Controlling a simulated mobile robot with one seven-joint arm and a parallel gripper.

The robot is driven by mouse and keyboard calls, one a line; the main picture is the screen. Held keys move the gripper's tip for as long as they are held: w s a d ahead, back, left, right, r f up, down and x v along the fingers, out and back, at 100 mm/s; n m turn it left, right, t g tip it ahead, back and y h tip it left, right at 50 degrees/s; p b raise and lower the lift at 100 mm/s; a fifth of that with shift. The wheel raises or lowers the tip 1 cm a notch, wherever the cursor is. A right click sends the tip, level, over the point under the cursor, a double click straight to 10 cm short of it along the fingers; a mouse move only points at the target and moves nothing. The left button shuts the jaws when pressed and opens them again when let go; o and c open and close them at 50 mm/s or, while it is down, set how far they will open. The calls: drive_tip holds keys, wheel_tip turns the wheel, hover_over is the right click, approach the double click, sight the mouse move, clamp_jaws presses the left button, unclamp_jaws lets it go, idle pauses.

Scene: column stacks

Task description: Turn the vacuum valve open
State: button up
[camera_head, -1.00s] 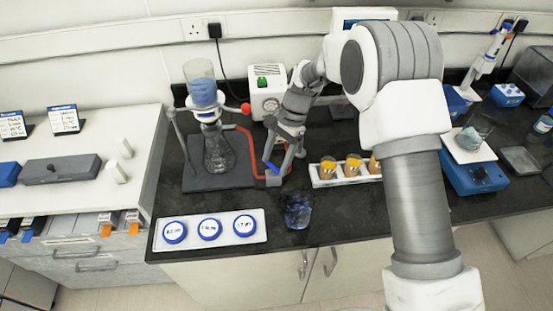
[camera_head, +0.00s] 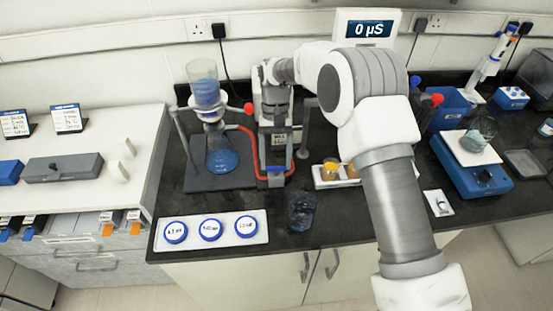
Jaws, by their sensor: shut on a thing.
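My gripper (camera_head: 274,170) points down at the vacuum valve (camera_head: 276,181), which sits in the red tubing (camera_head: 254,140) right of the filter stand. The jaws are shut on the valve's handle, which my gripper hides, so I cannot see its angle. The filter flask (camera_head: 222,158) on the dark stand base holds blue liquid. The glass funnel (camera_head: 204,90) above it also holds blue, with a red knob (camera_head: 248,108) at its side. The pump is hidden behind my arm.
A tray of blue-lidded dishes (camera_head: 260,233) and a dark blue glass (camera_head: 301,212) stand in front. A rack of amber vials (camera_head: 326,183) is close on the right. A meter (camera_head: 369,29) reads 0 µS. A blue balance (camera_head: 468,176) stands further right.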

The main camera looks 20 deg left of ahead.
drive_tip(key=shift+a+n, duration=0.1)
drive_tip(key=shift+n, duration=0.5)
drive_tip(key=o, duration=1.4)
drive_tip(key=shift+r, duration=0.15)
drive_tip(key=shift+a+p+v, duration=0.15)
drive_tip(key=shift+p+v, duration=0.6)
drive_tip(key=shift+v, duration=3.5)
drive_tip(key=shift+a+p+v, duration=0.15)
drive_tip(key=shift+p+v, duration=0.55)
drive_tip(key=shift+v, duration=3.6)
drive_tip(key=shift+s+r, duration=0.1)
drive_tip(key=shift+s, duration=0.05)
